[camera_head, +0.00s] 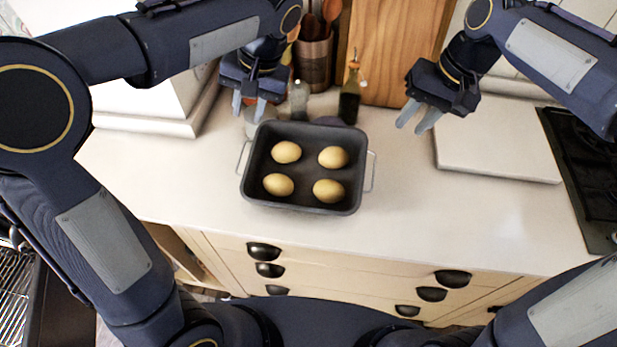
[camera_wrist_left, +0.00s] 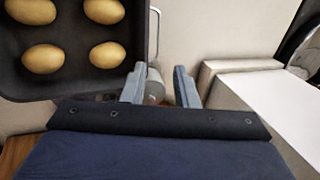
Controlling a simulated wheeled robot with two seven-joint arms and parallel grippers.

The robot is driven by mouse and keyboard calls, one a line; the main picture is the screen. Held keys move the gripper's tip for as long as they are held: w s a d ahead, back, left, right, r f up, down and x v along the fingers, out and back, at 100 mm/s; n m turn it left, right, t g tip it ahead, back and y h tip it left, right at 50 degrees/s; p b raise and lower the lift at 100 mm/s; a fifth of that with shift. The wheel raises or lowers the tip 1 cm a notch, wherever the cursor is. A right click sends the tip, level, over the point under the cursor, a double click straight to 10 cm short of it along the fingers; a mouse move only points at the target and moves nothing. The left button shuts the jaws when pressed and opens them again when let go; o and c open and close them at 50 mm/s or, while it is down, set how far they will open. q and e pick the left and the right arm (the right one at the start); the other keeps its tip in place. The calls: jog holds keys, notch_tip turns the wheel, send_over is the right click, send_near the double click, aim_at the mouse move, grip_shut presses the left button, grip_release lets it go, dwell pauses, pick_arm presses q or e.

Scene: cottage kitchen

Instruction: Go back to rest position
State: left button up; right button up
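My left gripper (camera_head: 249,106) is above the counter at the back left corner of a dark roasting pan (camera_head: 301,204). Its fingers stand apart with nothing between them, as the left wrist view (camera_wrist_left: 160,88) also shows. My right gripper (camera_head: 417,121) is above the counter to the right of the pan, apart from it. Its two fingers show a narrow gap and hold nothing visible. The pan holds several yellow potatoes (camera_head: 286,152) and has wire handles at its sides.
Behind the pan stand a dark oil bottle (camera_head: 350,97), a shaker (camera_head: 299,100), a utensil holder (camera_head: 314,62) and a wooden board (camera_head: 394,50). A white slab (camera_head: 497,146) and a black hob (camera_head: 585,165) are at right. The counter's (camera_head: 410,225) front right is clear.

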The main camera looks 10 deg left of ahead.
dwell(0.5)
